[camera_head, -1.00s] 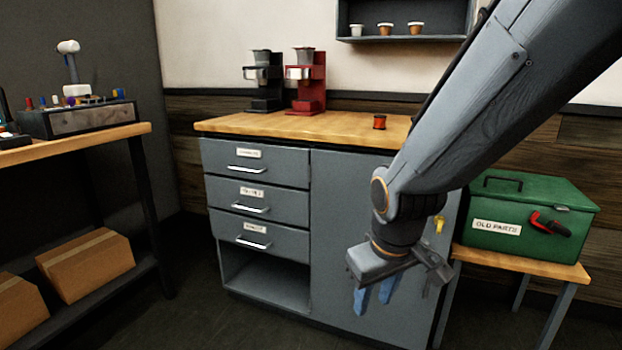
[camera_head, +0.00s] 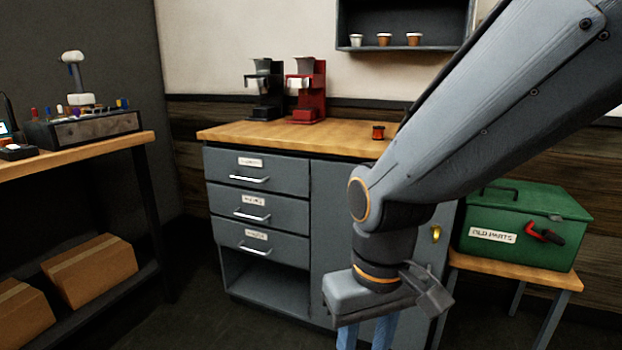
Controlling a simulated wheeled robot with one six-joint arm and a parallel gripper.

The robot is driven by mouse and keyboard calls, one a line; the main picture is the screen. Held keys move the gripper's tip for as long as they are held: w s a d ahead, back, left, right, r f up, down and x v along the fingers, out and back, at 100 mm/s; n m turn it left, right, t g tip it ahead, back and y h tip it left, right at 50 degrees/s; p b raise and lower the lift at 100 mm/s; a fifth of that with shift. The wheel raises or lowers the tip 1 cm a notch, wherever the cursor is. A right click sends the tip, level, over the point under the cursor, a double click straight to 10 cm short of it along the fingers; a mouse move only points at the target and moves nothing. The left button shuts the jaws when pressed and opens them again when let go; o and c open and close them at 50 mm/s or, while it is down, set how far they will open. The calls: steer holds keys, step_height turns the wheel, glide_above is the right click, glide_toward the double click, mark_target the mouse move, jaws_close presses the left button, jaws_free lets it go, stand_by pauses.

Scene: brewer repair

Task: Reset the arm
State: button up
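My gripper (camera_head: 366,338) hangs pointing down at the bottom of the picture, right of centre, in front of the grey cabinet (camera_head: 330,225). Its two blue fingers stand apart with a gap between them, and I see nothing held. The fingertips are cut off by the lower picture edge. My arm comes in from the upper right and hides part of the cabinet door and worktop.
A black brewer (camera_head: 265,95), a red brewer (camera_head: 308,95) and a small red-and-dark spool (camera_head: 378,132) stand on the wooden worktop (camera_head: 240,131). A green box (camera_head: 520,220) stands right, a workbench (camera_head: 80,152) left. Small cups sit on a wall shelf (camera_head: 400,47).

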steer(key=s+d+r+m+p, duration=0.1)
steer(key=d+r+m+p, duration=0.2)
steer(key=d+r+p, duration=0.8)
step_height(320, 180, up, 3)
steer(key=p, duration=0.7)
steer(key=shift+d+m+h+p, duration=0.3)
steer(key=shift+d+m+p, duration=0.05)
steer(key=shift+m, duration=0.05)
steer(key=shift+s+f, duration=0.1)
